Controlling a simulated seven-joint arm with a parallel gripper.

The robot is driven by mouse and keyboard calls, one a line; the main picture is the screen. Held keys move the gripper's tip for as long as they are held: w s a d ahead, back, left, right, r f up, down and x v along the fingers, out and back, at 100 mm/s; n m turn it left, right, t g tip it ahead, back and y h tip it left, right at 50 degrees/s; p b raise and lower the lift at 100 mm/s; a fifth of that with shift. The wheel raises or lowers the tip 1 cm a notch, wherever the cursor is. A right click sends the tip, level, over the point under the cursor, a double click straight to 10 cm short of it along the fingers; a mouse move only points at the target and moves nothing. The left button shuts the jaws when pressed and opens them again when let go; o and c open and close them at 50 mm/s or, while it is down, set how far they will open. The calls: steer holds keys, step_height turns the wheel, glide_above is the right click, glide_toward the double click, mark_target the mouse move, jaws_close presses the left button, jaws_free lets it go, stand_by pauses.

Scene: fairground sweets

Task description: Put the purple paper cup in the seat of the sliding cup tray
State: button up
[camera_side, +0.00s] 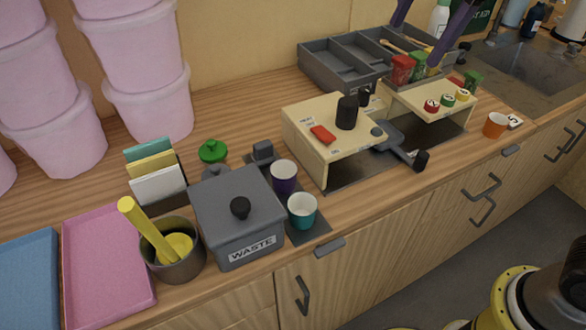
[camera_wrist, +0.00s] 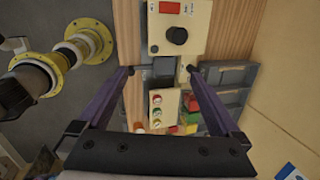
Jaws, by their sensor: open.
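The purple paper cup (camera_side: 284,177) stands upright in the side view, right of the grey waste box and behind a teal cup (camera_side: 302,211). Both seem to be on a dark flat strip (camera_side: 318,229) with a grey block (camera_side: 263,152) at its back end. I cannot tell whether this strip is the sliding cup tray, and no seat shows clearly. My gripper (camera_side: 417,44), with purple fingers, is open and empty above the far right of the counter, well away from the purple cup. In the wrist view my gripper (camera_wrist: 160,71) is spread; the purple cup is not visible there.
A grey waste box (camera_side: 238,218) stands close left of the cups. A wooden stand (camera_side: 303,145) with a black knob is to their right. Beyond it are a smaller stand (camera_side: 460,110), a divided grey tray (camera_side: 322,72) and an orange cup (camera_side: 495,125).

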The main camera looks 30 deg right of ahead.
steer(key=w+a+f+m+g, duration=0.1)
steer(key=w+a+f, duration=0.5)
steer(key=a, duration=0.4)
steer(key=n+g, duration=0.2)
glide_above(284, 169)
step_height(284, 169, down, 9)
steer(key=shift+h, duration=0.4)
steer(key=f, duration=0.7)
steer(key=shift+w+a, duration=0.15)
steer(key=shift+a, duration=0.15)
steer(key=shift+d+f, duration=0.15)
steer(key=shift+f, duration=1.25)
steer(key=shift+d+f, duration=0.15)
steer(key=shift+f, duration=1.25)
steer(key=shift+r, duration=0.1)
steer(key=c, duration=1.5)
